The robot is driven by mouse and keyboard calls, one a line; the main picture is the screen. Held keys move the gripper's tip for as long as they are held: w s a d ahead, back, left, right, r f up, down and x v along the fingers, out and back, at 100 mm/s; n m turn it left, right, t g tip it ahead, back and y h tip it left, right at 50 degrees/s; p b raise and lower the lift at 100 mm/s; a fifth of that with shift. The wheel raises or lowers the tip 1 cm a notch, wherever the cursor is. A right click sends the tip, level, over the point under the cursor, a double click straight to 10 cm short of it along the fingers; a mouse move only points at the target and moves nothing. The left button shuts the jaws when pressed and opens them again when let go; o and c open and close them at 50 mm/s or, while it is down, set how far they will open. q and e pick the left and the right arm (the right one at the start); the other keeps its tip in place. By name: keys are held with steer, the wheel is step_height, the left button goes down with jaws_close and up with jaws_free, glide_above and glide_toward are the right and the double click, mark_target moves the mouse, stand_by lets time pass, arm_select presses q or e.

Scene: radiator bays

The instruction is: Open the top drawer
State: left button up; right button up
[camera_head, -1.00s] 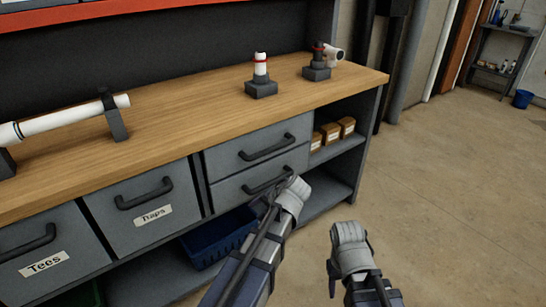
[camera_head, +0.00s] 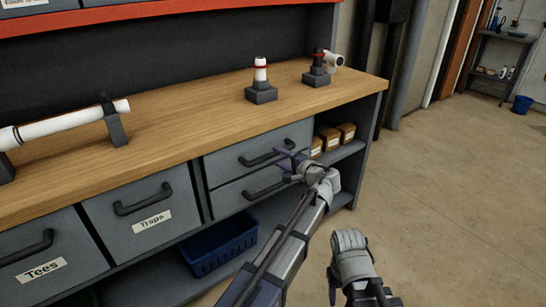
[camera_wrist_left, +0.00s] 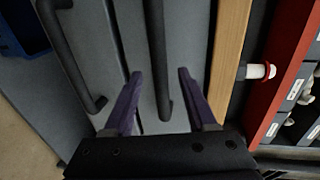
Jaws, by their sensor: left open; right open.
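The top drawer (camera_head: 230,162) is the upper of two grey drawers at the right of the bench and looks shut. Its dark bar handle (camera_head: 258,158) shows in the head view and runs down the middle of the left wrist view (camera_wrist_left: 156,45). My left gripper (camera_head: 283,160) is open at the handle's right end. In the left wrist view its two purple fingers (camera_wrist_left: 160,76) stand on either side of the handle's end, not closed on it. My right gripper (camera_head: 336,272) is open, low in front of the bench, its fingers mostly hidden.
The lower drawer's handle (camera_head: 262,190) is just below. The wooden worktop (camera_head: 190,120) juts above, carrying white pipe fittings. Drawers labelled Traps (camera_head: 150,235) and Tees (camera_head: 30,270) are to the left. A blue bin (camera_head: 215,248) is underneath.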

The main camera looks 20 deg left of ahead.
mark_target(275, 155)
arm_select(q)
steer(key=shift+b+x, duration=0.35)
steer(key=shift+x, duration=1.85)
jaws_close()
